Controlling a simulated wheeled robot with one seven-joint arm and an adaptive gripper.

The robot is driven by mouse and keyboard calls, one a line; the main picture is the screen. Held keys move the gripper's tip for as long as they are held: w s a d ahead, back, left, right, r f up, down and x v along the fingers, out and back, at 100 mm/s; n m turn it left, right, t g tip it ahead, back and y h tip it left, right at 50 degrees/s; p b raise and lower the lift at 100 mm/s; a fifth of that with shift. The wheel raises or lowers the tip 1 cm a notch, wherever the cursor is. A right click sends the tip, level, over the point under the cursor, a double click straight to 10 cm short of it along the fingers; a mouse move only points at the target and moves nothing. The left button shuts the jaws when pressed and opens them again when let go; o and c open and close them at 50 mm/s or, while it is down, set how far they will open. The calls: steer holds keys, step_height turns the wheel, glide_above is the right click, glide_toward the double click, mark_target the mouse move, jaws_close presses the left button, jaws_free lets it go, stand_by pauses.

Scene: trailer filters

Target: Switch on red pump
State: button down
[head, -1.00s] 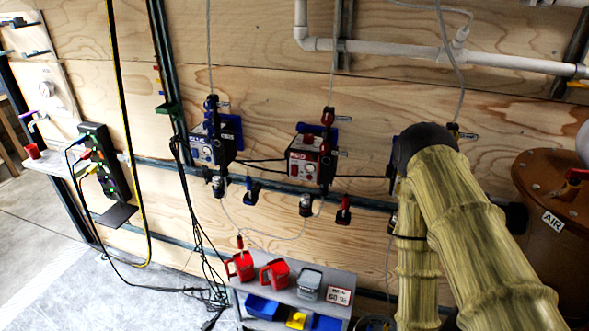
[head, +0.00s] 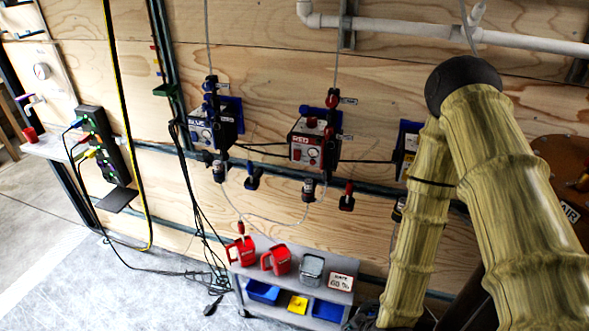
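The red pump (head: 306,147) is a white-faced box with a red label and a red knob on top, mounted on the plywood wall near the middle of the head view. Its switch is too small to make out. A blue-labelled pump (head: 205,130) is mounted to its left. Another pump (head: 407,146) to its right is partly hidden by my arm. My arm, in a yellow-green sleeve, fills the right side of the view, right of the red pump and apart from it. My gripper does not show.
A grey cart (head: 341,297) below the pumps holds red jugs (head: 275,260), a grey jug (head: 311,268) and blue bins. A power strip (head: 104,146) and hanging black cables are at left. A brown tank (head: 567,172) stands at right. The floor at lower left is mostly clear.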

mark_target(297, 155)
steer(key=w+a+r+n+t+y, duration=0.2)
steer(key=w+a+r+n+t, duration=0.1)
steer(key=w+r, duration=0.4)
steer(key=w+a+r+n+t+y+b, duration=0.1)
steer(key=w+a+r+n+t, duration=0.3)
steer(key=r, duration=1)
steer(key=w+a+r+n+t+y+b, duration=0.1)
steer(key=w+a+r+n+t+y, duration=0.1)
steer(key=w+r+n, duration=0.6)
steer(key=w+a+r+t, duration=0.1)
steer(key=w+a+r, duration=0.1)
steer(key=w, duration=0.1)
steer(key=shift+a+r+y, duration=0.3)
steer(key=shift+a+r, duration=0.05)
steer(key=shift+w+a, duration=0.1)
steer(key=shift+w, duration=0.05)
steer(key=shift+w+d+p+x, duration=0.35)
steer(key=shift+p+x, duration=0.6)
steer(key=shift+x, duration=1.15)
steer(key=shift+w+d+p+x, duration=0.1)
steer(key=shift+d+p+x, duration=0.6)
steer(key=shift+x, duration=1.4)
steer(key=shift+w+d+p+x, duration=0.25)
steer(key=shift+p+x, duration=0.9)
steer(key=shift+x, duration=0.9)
